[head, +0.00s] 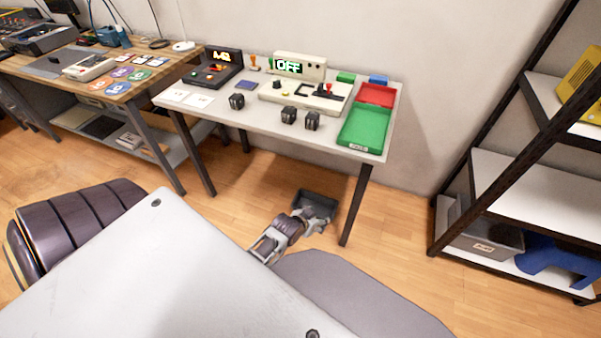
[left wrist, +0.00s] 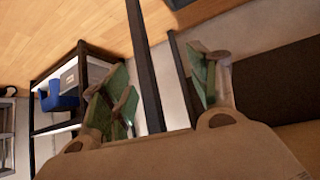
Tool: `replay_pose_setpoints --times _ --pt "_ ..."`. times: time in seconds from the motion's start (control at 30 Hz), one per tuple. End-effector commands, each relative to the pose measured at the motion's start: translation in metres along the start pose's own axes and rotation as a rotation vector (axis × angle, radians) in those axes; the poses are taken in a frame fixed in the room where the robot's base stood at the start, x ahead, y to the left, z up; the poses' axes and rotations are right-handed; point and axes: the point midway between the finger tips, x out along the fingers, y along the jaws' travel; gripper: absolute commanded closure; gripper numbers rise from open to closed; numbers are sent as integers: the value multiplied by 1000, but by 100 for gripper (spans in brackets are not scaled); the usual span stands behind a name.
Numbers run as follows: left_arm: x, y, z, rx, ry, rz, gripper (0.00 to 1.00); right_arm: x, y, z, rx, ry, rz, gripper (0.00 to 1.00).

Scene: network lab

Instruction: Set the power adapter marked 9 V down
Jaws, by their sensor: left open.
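Three small black blocks that look like power adapters stand on the white table (head: 222,117): one at the left (head: 237,101), one in the middle (head: 289,115) and one to its right (head: 312,120). Their markings are too small to read, so I cannot tell which is 9 V. My left gripper (head: 312,216) is low, below the table's front edge, away from the adapters. In the left wrist view its two green-padded fingers (left wrist: 160,92) are wide apart, with nothing held between them. My right gripper is not in view.
A tester with an OFF display (head: 300,67), a red tray (head: 376,95) and a labelled green tray (head: 363,130) are on the table. Table legs (head: 355,205) stand close by. A shelf rack (head: 500,170) is at right.

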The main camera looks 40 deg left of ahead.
Motion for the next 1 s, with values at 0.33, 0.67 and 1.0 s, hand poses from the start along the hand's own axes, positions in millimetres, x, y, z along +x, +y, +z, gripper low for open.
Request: replay_pose_setpoints --times 0.33,0.67,1.0 --pt "-8 56 183 128 -496 92 40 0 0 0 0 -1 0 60" --pt "-20 63 223 161 -609 105 40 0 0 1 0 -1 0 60" --pt "-20 63 222 160 -607 105 40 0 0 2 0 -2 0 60"
